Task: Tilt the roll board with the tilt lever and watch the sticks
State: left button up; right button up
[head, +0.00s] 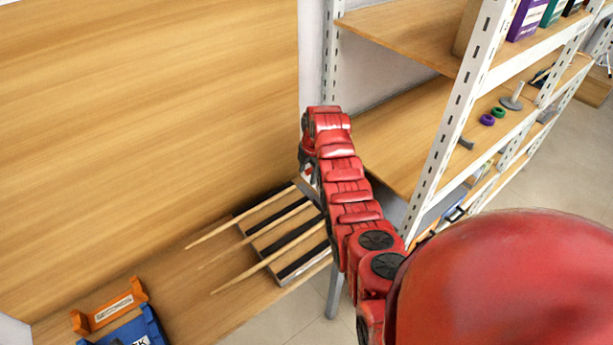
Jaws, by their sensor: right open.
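The roll board (287,273), a slatted board with dark and light wooden strips, lies on the wooden surface left of my right arm. Several thin pale sticks (262,215) rest on it and stick out past its left edge. My right arm reaches in from the lower right, and my right gripper (308,172) is by the board's far right corner. It is open, though its fingers are small and partly covered by my arm. I cannot make out the tilt lever, or whether the gripper touches it. My left gripper is out of view.
An orange bin (108,308) and a blue bin (135,330) stand at the lower left of the wooden surface (185,285). A tall wooden panel (150,110) rises behind. A white metal shelf rack (455,120) with small items stands on the right, close to my arm.

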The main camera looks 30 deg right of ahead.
jog(key=shift+w+f, duration=0.2)
jog(key=shift+f, duration=0.5)
jog(key=shift+w+f, duration=0.15)
jog(key=shift+f, duration=0.55)
grip_shut()
dwell(0.5)
